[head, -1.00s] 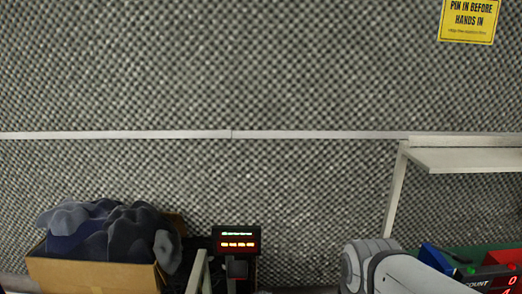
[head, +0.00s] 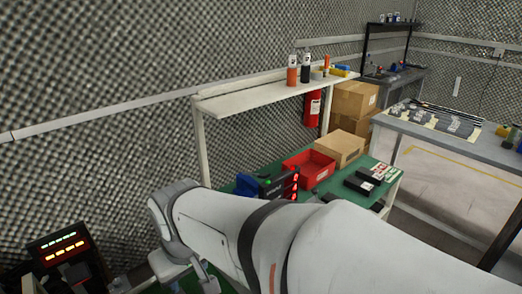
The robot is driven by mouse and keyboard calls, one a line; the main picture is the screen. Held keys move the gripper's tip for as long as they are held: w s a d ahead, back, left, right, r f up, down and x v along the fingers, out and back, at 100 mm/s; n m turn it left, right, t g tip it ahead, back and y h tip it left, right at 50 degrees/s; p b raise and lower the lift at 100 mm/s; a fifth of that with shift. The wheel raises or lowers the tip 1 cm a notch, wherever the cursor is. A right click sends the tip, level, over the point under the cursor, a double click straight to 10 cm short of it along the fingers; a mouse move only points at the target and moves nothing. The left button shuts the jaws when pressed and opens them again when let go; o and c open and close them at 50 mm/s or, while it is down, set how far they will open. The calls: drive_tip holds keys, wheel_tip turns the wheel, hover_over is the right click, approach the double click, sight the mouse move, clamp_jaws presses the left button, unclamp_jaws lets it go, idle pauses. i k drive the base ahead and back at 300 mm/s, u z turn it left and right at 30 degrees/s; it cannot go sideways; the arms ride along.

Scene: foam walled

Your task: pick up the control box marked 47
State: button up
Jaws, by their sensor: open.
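Several small black boxes lie on the green-topped bench: one with a pale label (head: 371,175), one plain (head: 358,185) just in front of it, and others partly behind my arm. No number 47 can be read on any of them, so I cannot tell which is the control box. My arm crosses the lower middle of the head view and hides the front of the bench. The fingers of my gripper do not show.
The green bench (head: 325,188) also holds a red bin (head: 308,168), a cardboard box (head: 339,148) and a counter with red digits (head: 291,185). A white shelf (head: 255,97) with bottles stands above. A grey table (head: 440,130) is at right, a lit display (head: 62,246) at lower left.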

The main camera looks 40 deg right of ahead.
sight(373, 177)
drive_tip(key=k, duration=0.8)
drive_tip(key=z, duration=3.2)
drive_tip(key=i, duration=2.45)
drive_tip(key=z, duration=0.05)
